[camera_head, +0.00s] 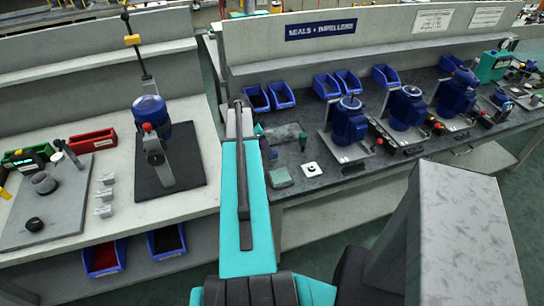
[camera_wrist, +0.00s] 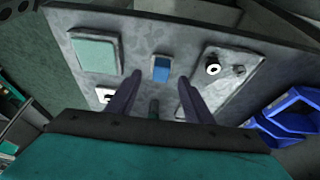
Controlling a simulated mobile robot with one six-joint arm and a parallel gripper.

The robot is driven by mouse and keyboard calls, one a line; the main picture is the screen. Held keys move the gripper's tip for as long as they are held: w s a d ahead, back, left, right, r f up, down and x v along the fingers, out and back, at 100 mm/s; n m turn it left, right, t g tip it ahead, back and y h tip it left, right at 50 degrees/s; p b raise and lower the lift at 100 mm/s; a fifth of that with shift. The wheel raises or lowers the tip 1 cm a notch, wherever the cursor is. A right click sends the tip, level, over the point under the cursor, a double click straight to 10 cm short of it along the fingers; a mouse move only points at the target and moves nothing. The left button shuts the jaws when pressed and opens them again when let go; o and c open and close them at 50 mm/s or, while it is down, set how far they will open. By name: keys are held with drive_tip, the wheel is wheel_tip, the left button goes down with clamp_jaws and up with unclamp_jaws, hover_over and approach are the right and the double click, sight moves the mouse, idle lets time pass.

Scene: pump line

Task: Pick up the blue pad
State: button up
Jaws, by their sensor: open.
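A larger pale green pad (camera_wrist: 95,53) lies left of the blue one. The green pad (camera_head: 281,177) shows near the bench's front edge.
A grey plate (camera_wrist: 221,68) with a white ring and dark knob lies right of the blue pad. Blue bins (camera_wrist: 290,112) stand farther right. A white block with a dark knob (camera_head: 311,169) sits beside the green pad. Blue pumps (camera_head: 349,121) stand to the right.

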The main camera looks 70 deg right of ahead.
drive_tip(key=shift+f, duration=0.1)
idle(0.3)
drive_tip(key=shift+d+p+x, duration=0.2)
drive_tip(key=shift+p+x, duration=0.75)
drive_tip(key=shift+x, duration=0.25)
drive_tip(key=shift+p+x, duration=0.35)
drive_tip(key=shift+x, duration=0.9)
drive_tip(key=shift+s, duration=0.1)
drive_tip(key=c, duration=1.1)
drive_tip(key=shift+r, duration=0.2)
drive_tip(key=shift+r+b, duration=1.05)
drive_tip(key=shift+r, duration=0.5)
drive_tip(key=s+b, duration=0.1)
drive_tip(key=s, duration=0.4)
drive_tip(key=s+r+b, duration=0.1)
drive_tip(key=s+b, duration=0.1)
drive_tip(key=s, duration=0.3)
drive_tip(key=s+b, duration=0.1)
drive_tip(key=s, duration=0.5)
drive_tip(key=shift+a+r+b, duration=0.25)
drive_tip(key=shift+a+b, duration=0.05)
drive_tip(key=shift+a, duration=0.05)
